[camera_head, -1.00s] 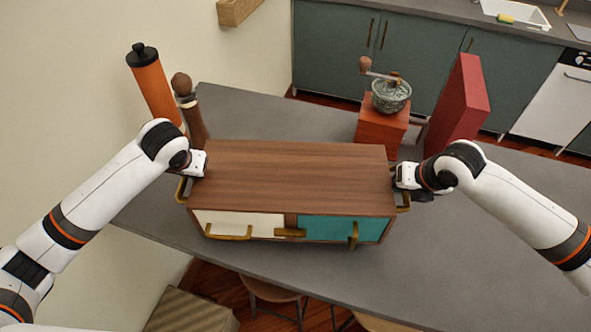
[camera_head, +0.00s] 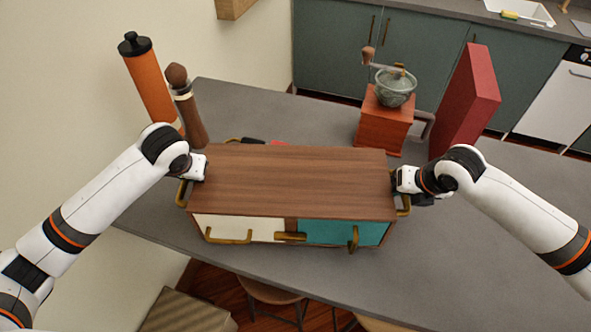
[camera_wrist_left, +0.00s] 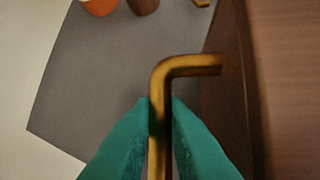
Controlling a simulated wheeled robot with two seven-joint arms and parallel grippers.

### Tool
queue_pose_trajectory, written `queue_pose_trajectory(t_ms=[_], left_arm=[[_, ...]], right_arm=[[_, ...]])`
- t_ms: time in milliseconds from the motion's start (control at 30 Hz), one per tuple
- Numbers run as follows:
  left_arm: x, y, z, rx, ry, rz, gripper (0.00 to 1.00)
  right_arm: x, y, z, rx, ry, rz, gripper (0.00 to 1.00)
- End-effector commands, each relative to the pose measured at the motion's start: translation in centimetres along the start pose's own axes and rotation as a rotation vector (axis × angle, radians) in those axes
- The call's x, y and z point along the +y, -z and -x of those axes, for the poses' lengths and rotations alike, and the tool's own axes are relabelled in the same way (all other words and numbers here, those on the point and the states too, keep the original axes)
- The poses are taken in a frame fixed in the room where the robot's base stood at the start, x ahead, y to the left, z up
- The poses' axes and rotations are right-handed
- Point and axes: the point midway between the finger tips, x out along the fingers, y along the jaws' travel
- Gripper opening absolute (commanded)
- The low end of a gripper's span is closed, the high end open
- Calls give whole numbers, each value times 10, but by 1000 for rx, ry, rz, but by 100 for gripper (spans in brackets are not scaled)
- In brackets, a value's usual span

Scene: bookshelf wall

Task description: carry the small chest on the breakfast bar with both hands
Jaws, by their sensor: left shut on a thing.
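The small chest (camera_head: 290,180) has a wooden top, a white and a teal front panel and brass handles. It is level between my two arms over the breakfast bar (camera_head: 480,250); I cannot tell whether it touches the bar. My left gripper (camera_head: 187,178) is at the left side handle. In the left wrist view, the teal fingers of my left gripper (camera_wrist_left: 159,108) are shut around the brass side handle (camera_wrist_left: 190,66). My right gripper (camera_head: 404,192) is at the right side handle (camera_head: 404,205); its fingers are hidden.
An orange bottle (camera_head: 151,82) and a wooden mill (camera_head: 188,108) stand behind the chest at left. A coffee grinder (camera_head: 385,122) and an upright red book or box (camera_head: 468,105) stand behind at right. A small black and red thing peeks out behind the chest. Stools are below the front edge.

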Motion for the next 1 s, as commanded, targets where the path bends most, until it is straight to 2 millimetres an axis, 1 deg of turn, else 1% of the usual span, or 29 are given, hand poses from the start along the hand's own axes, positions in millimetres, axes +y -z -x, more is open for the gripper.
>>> queue_pose_trajectory(t_ms=[133,167,200,300,567,667,767,1000], left_arm=[[-2,3,-9,-4,0,1,0],[-2,4,-9,0,0,0,16],[-2,3,-7,0,0,0,22],[-2,3,-7,0,0,0,36],[-2,3,-7,0,1,0,36],[-2,3,-1,-1,2,-1,36],[-2,2,13,-4,2,0,36],[-2,2,64,-5,3,-1,36]], right_arm=[[1,-3,-9,4,2,0,0],[2,-4,-9,0,0,0,16],[2,-3,-7,0,0,0,22],[2,-3,-7,0,0,0,36],[2,-3,-7,0,0,0,36],[2,-3,-7,0,0,0,36],[2,-3,-7,0,0,0,36],[2,-3,-7,0,0,0,36]])
